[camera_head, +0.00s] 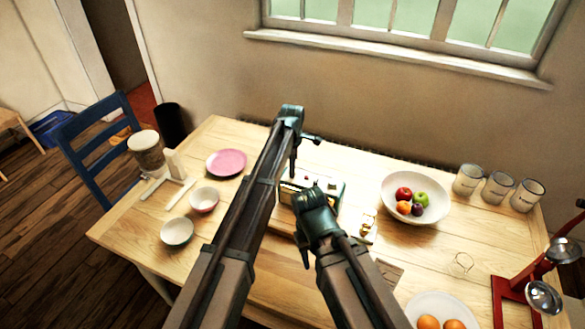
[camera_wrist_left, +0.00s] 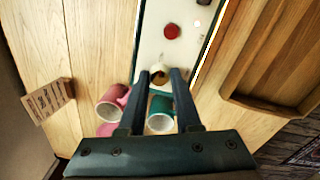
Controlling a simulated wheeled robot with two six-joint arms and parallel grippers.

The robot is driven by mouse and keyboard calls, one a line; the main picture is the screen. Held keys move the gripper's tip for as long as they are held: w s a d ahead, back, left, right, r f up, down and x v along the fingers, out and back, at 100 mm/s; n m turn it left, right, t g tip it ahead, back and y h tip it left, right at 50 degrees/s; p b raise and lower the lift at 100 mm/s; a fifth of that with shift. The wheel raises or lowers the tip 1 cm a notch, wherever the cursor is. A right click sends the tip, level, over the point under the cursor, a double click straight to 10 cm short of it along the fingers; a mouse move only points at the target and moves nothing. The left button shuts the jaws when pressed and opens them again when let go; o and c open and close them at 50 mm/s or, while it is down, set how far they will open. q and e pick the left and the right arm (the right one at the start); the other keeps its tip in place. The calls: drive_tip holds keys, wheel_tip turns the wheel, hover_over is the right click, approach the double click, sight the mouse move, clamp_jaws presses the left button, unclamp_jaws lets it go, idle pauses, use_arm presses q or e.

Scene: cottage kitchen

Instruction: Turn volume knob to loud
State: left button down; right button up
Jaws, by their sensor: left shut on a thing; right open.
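The radio (camera_head: 328,184), a green-sided box with a cream top, stands mid-table, partly hidden by my right arm in the head view. The left wrist view shows its cream face (camera_wrist_left: 185,52) with a red button (camera_wrist_left: 171,31) and a brass-coloured knob (camera_wrist_left: 160,74). My left gripper (camera_wrist_left: 160,80) has its fingertips on either side of this knob and is shut on it. In the head view my left gripper (camera_head: 293,170) points down over the radio. My right gripper (camera_head: 304,258) is open in front of the radio. The knob's pointer and markings cannot be made out.
A fruit bowl (camera_head: 415,212) and glass jars (camera_head: 497,187) stand right of the radio. A pink plate (camera_head: 226,162) and small bowls (camera_head: 204,199) are left. The left wrist view shows a pink mug (camera_wrist_left: 111,106), a teal mug (camera_wrist_left: 160,118) and a wooden tray (camera_wrist_left: 235,92) close by.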

use_arm(q)
drive_tip(key=m, duration=0.3)
drive_tip(key=shift+m, duration=0.4)
drive_tip(key=m, duration=0.3)
drive_tip(key=shift+m, duration=0.4)
drive_tip(key=m, duration=0.4)
drive_tip(key=shift+a+h, duration=0.1)
drive_tip(key=shift+h, duration=0.2)
drive_tip(key=m, duration=0.4)
drive_tip(key=shift+g, duration=0.3)
drive_tip(key=m, duration=0.4)
drive_tip(key=shift+w+m, duration=0.1)
drive_tip(key=shift+m, duration=0.2)
drive_tip(key=m, duration=0.3)
drive_tip(key=shift+m, duration=0.3)
drive_tip(key=m, duration=0.4)
drive_tip(key=shift+m+g, duration=0.3)
drive_tip(key=shift+m, duration=1.4)
